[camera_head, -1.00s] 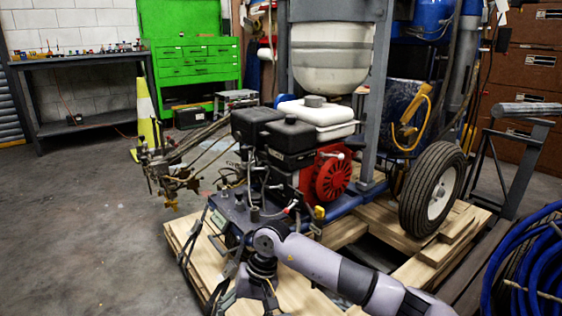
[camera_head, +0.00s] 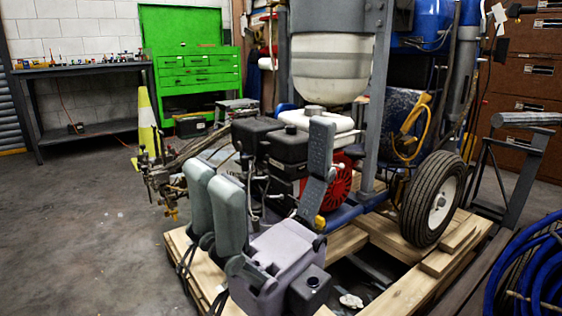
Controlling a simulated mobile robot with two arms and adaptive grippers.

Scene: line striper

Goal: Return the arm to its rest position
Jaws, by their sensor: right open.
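My right gripper (camera_head: 268,155) is large and close to the head camera, at the lower middle of the view. Its grey fingers point up and are spread wide apart, with two on the left and one on the right. Nothing is between them. Behind it stands the line striper (camera_head: 331,68), with a pale hopper, a red and black engine and a black tyre (camera_head: 432,198). The gripper covers part of the engine and the striper's front. I cannot tell its exact distance from them. My left gripper is not in view.
The striper stands on a wooden pallet (camera_head: 407,287). A coiled blue hose (camera_head: 530,270) lies at the right edge. A green tool cabinet (camera_head: 198,70) and a dark workbench (camera_head: 85,66) stand at the back left. The concrete floor at left is clear.

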